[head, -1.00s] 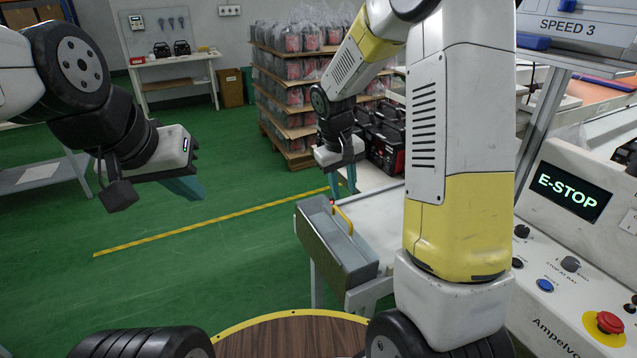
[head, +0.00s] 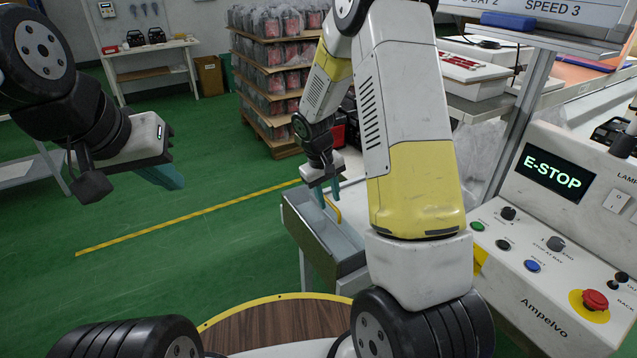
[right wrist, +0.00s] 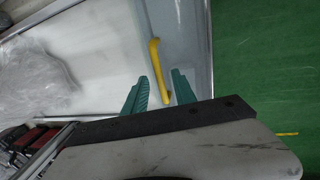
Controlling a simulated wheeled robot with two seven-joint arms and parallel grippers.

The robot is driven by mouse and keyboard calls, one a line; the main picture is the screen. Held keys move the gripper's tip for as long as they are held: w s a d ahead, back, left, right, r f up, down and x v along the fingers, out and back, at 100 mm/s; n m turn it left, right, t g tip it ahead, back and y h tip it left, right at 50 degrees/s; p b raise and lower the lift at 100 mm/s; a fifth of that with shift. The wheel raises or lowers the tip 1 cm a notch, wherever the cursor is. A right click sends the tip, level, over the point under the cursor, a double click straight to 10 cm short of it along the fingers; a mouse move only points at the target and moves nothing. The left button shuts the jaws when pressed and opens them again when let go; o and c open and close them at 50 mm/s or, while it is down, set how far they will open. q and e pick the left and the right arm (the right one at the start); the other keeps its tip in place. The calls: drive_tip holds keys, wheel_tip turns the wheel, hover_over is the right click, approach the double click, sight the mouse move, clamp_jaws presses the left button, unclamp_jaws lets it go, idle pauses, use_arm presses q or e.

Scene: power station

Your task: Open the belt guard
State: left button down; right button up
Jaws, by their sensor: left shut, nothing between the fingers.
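The belt guard (head: 318,238) is a long grey metal cover at the near end of the conveyor, with a yellow bar handle (head: 334,211). My right gripper (head: 327,194) is at the handle, pointing down. In the right wrist view the guard is a grey strip (right wrist: 198,40), and the yellow handle (right wrist: 157,65) reaches down between the open teal fingers of my right gripper (right wrist: 160,88). Gaps show on both sides, and I cannot tell if either finger touches it. My left gripper (head: 163,177) is shut and empty, over the green floor, far from the guard.
A control panel with an E-STOP display (head: 552,172) and a red button (head: 594,299) stands at the right. A pallet stack of bagged goods (head: 275,75) is behind the guard. Open green floor (head: 200,235) lies left, crossed by a yellow line.

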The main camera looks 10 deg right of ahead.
clamp_jaws()
idle(1.4)
